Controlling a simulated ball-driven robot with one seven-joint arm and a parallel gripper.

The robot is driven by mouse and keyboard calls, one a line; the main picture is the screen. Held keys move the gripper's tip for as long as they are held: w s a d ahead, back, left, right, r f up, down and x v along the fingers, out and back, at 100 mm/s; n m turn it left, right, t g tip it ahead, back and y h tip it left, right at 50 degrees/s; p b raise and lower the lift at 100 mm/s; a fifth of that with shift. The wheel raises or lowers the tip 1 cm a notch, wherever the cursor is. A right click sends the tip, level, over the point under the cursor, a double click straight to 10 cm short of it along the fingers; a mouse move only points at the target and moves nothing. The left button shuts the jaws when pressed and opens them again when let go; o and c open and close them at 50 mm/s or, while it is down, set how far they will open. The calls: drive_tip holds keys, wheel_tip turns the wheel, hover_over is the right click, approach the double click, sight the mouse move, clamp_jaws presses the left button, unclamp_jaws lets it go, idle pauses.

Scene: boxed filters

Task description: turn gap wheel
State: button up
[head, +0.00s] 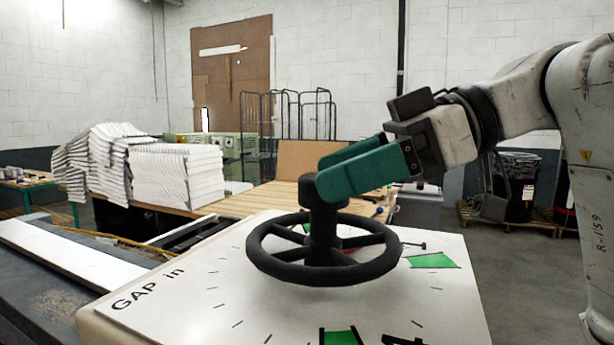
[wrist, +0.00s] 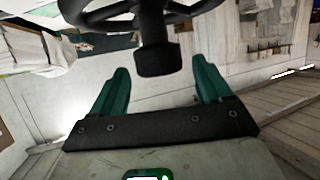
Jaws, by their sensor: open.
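The gap wheel is a black spoked handwheel (head: 268,262) lying flat above a white panel marked "GAP in" (head: 225,309). A thick upright hub post (head: 323,225) rises from its middle; the wheel also shows at the top of the wrist view (wrist: 105,14). My gripper (head: 326,178), with green fingers, reaches in from the right at the top of the post. In the wrist view my gripper (wrist: 160,70) is open, and the post's end (wrist: 156,63) lies between the fingertips with a gap on each side. The near finger partly hides the post in the head view.
Green patches (head: 433,260) and dark tick marks lie on the panel around the wheel. A wooden table (head: 240,203) with white pleated stacks (head: 178,175) stands behind. Wire cage racks (head: 290,115) stand at the back. Open floor lies to the right.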

sight(307, 176)
drive_tip(key=shift+x, duration=2.1)
drive_tip(key=c, duration=1.4)
